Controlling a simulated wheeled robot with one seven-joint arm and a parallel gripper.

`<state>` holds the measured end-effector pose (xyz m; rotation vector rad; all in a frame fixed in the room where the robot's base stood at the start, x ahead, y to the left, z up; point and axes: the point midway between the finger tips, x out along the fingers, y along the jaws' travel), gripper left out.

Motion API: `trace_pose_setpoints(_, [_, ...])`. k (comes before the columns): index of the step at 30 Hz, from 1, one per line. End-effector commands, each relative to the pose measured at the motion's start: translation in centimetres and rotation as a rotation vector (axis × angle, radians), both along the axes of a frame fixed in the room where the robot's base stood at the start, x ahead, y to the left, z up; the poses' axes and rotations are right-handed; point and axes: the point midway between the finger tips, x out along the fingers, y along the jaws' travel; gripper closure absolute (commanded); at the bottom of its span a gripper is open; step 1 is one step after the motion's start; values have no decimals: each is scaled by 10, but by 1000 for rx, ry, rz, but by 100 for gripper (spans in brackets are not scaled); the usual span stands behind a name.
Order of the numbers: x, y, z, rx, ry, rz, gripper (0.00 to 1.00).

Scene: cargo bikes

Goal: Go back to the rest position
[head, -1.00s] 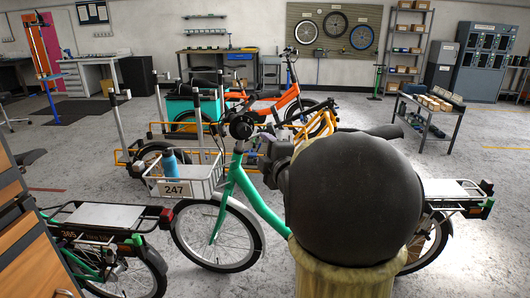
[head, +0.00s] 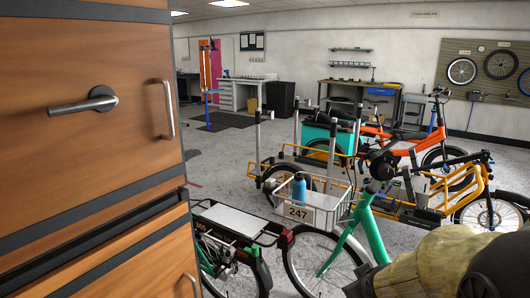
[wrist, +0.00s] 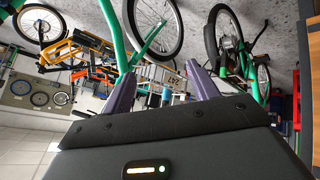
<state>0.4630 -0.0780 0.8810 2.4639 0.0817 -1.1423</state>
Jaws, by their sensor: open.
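My gripper (wrist: 160,74) shows in the wrist view, with its two purple-grey fingers spread apart and nothing between them. The wrist picture is upside down, with the bikes along its top. In the head view my arm fills the lower right corner, and the gripper itself cannot be made out there. A green bike (head: 352,240) with a white front basket (head: 328,213) numbered 247 stands beyond the arm. A blue bottle (head: 299,190) stands upright in the basket. The basket and bottle also appear, small, between the fingers' directions in the wrist view, well apart from them.
A wooden cabinet (head: 60,65) with metal handles stands close on the left. A bike's rear rack (head: 237,222) juts out beside it. An orange cargo bike (head: 400,143) and a yellow-framed bike (head: 455,188) stand behind. Open floor (head: 225,160) lies back left.

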Motion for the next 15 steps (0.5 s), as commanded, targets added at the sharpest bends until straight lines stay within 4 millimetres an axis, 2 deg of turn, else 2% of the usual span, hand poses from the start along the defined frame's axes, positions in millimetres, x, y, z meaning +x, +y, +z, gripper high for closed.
trace_pose_setpoints(3, [-36,29,-28,125,156,-98,41])
trace_pose_setpoints(12, [-121,81,-67,304,479,-319,41])
trace_pose_setpoints(15, [-118,78,-44,302,468,-318,41])
